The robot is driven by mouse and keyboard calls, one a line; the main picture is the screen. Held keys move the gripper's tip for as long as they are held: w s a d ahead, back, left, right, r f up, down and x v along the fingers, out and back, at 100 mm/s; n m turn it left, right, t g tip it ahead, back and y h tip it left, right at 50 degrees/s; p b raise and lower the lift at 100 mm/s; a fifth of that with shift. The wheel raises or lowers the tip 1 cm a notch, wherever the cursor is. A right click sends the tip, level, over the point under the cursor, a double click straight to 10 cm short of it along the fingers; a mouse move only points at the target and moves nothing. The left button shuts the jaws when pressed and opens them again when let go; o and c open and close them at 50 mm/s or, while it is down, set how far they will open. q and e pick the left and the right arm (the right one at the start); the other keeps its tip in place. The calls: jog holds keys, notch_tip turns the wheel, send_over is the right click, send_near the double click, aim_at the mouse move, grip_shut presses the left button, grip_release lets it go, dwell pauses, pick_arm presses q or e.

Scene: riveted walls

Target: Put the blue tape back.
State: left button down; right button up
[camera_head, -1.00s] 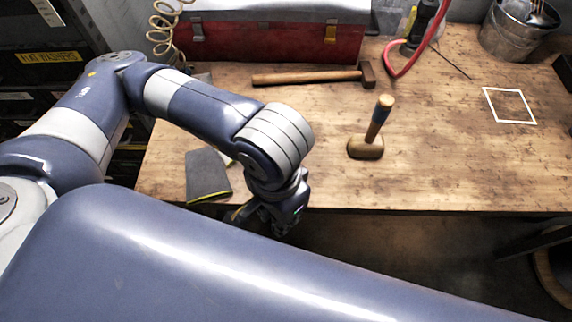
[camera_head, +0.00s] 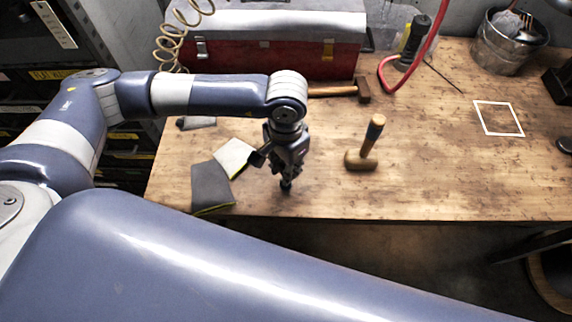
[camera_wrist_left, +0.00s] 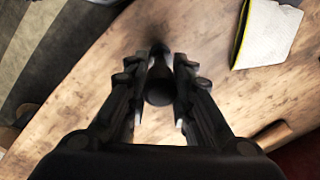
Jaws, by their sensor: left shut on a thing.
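My left gripper (camera_head: 285,172) is over the bench's front part, left of the mallet, pointing down. In the left wrist view its fingers (camera_wrist_left: 163,85) are shut on a small dark thing (camera_wrist_left: 158,93), seen end-on. It looks black; I cannot tell whether it is the blue tape. No separate roll of blue tape is clear in either view. A white square outline (camera_head: 498,103) is marked on the bench (camera_head: 430,170) at the right, with nothing inside it. My right gripper is not in view.
A mallet (camera_head: 360,160) with a blue band stands upright just right of my gripper. Grey (camera_head: 210,186) and white (camera_head: 233,157) pads lie left. A hammer (camera_head: 362,89), red toolbox (camera_head: 270,62), red hose (camera_head: 420,55) and metal bucket (camera_head: 497,48) are behind. The right front is clear.

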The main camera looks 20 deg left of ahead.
pick_arm(q)
jog(key=shift+f, duration=0.7)
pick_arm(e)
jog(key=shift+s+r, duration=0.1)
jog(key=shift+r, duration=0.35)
pick_arm(q)
jog(key=shift+f, duration=0.1)
jog(key=shift+f, duration=0.1)
jog(key=c, duration=1.4)
grip_release()
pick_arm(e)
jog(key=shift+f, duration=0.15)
